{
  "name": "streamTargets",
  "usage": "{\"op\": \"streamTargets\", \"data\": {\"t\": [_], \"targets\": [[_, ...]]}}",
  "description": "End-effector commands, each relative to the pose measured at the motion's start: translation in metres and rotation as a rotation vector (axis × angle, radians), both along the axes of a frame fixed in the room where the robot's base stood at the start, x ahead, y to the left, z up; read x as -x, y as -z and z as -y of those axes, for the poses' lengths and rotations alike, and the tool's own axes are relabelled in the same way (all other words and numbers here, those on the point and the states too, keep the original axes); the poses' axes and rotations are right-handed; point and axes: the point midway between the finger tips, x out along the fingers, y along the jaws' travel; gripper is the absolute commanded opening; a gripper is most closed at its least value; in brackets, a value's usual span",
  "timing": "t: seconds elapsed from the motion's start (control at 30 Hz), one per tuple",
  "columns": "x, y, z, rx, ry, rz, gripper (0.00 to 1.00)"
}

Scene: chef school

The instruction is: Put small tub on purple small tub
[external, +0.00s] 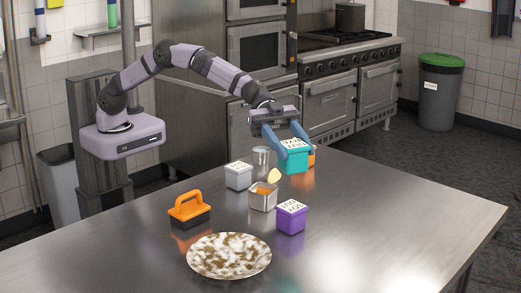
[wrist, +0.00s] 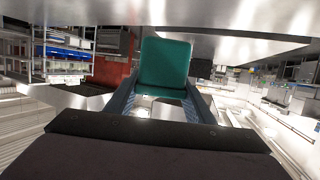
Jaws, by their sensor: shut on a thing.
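A teal small tub (external: 293,158) with a pale lettered top is between the blue fingers of my gripper (external: 290,148). My gripper is shut on it and appears to hold it above the far part of the table. In the wrist view the teal tub (wrist: 165,65) sits between the fingertips of my gripper (wrist: 160,92). The purple small tub (external: 291,217) stands upright on the table, nearer the camera, with a pale lettered top facing up and nothing on it. The purple tub is not seen in the wrist view.
A white tub (external: 238,176), a metal cup (external: 261,160) and a square metal container (external: 263,197) with food in it stand close together. An orange-handled black tool (external: 190,209) and a speckled plate (external: 229,256) lie left. An orange thing (external: 312,157) is partly hidden behind the teal tub. The table's right side is clear.

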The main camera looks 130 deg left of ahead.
Motion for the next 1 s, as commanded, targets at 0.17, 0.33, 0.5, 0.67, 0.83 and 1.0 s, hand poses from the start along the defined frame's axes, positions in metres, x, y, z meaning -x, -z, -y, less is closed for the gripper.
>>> {"op": "streamTargets", "data": {"t": [0.17,0.33,0.5,0.67,0.83,1.0], "targets": [[0.000,0.021,0.000,0.003,0.000,-0.002,0.20],[0.000,0.047,0.000,0.003,0.000,-0.002,0.20],[0.000,0.059,0.000,0.000,0.001,0.001,0.20],[0.000,0.062,0.000,0.001,0.001,0.001,0.20],[0.000,0.078,0.000,0.002,0.000,-0.002,0.20],[0.000,0.095,0.000,0.002,-0.001,0.000,0.20]]}}
